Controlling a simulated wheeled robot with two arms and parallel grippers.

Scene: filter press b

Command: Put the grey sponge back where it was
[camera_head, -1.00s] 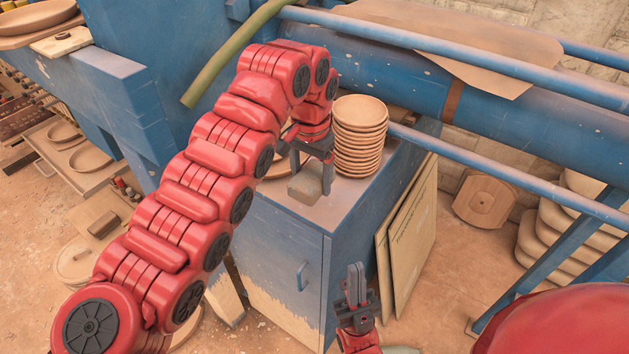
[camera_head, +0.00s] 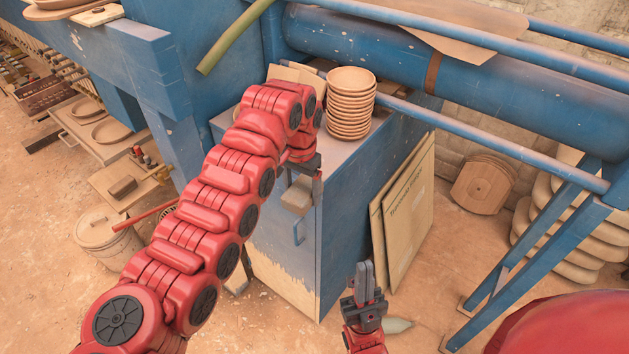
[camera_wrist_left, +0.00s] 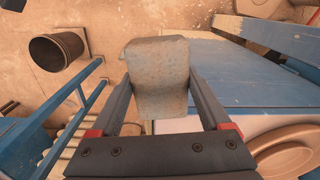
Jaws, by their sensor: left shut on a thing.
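The grey sponge (camera_head: 297,200) is a small worn block. My left gripper (camera_head: 303,190) is shut on it, and the arm partly covers the view. In the left wrist view the sponge (camera_wrist_left: 158,75) sits between the two fingers, its far end sticking out over the floor. In the head view it shows in front of the blue cabinet's (camera_head: 345,205) upper front edge. My right gripper (camera_head: 365,278) points up at the lower middle, fingers together with nothing seen between them, apart from the cabinet.
A stack of round wooden plates (camera_head: 350,105) stands on the cabinet top. Flat boards (camera_head: 405,215) lean against the cabinet's right side. Blue pipes (camera_head: 490,130) run above and to the right. A dark bucket (camera_wrist_left: 57,50) stands on the floor in the left wrist view.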

